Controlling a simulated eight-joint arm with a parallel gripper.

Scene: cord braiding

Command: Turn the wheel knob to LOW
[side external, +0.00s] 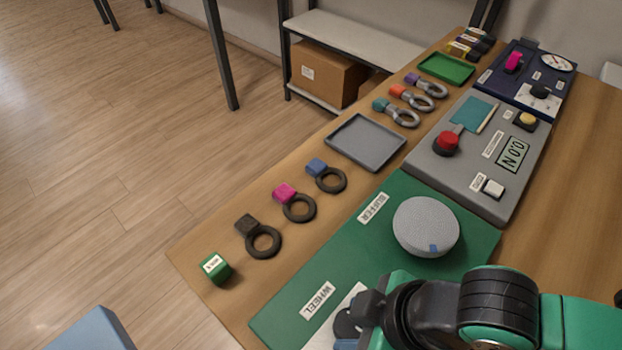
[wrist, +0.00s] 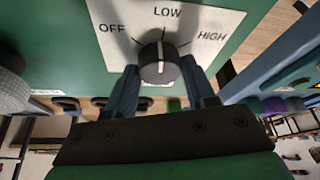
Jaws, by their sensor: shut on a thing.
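The dark round wheel knob (wrist: 158,66) sits on a white dial plate (wrist: 190,22) marked OFF, LOW and HIGH in the wrist view. Its white pointer line points up, at or very near the LOW mark. My gripper (wrist: 160,76) has one blue finger on each side of the knob and is shut on it. In the side view my gripper (side external: 358,318) is over the plate beside the WHEEL label (side external: 318,300); the knob is largely hidden there.
A grey round buffer (side external: 426,226) stands on the green panel (side external: 300,268) close to my arm. A grey panel (side external: 470,180) with a red knob (side external: 447,142) lies behind it. Black, pink and blue tagged rings and a grey tray (side external: 366,142) line the table's left edge.

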